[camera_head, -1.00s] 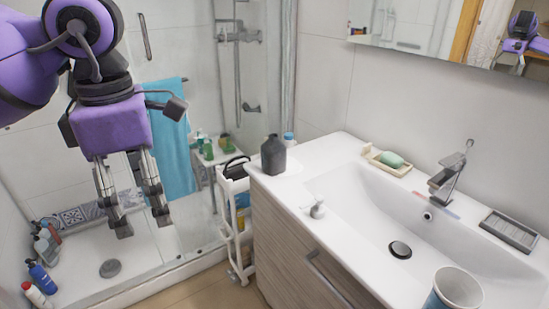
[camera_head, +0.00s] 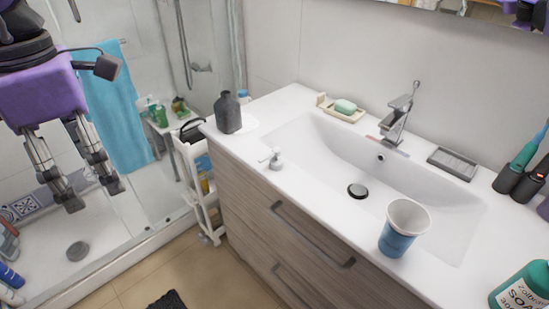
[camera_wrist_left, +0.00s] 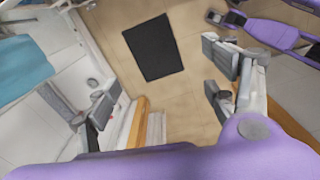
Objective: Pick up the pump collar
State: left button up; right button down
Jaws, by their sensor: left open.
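The white pump collar (camera_head: 274,160), with its small nozzle, stands on the white sink counter near its front edge, left of the basin. A dark grey bottle (camera_head: 228,113) stands behind it to the left. My left gripper (camera_head: 93,192) is open and empty, fingers pointing down. It is far left of the pump collar in the picture, in front of the shower area and away from the counter.
The counter (camera_head: 310,220) also holds a blue-and-white cup (camera_head: 404,228), a soap dish (camera_head: 341,113), a faucet (camera_head: 398,118) and a green soap bottle (camera_head: 522,288). A white shelf cart (camera_head: 190,165) stands against the cabinet's left side. A dark mat (camera_wrist_left: 154,47) lies on the floor.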

aim_at(276, 166)
jog(key=i+l+z, duration=0.15)
jog(key=z, duration=0.25)
jog(key=i+l+z, duration=0.1)
jog(key=z, duration=0.3)
jog(key=i, duration=0.05)
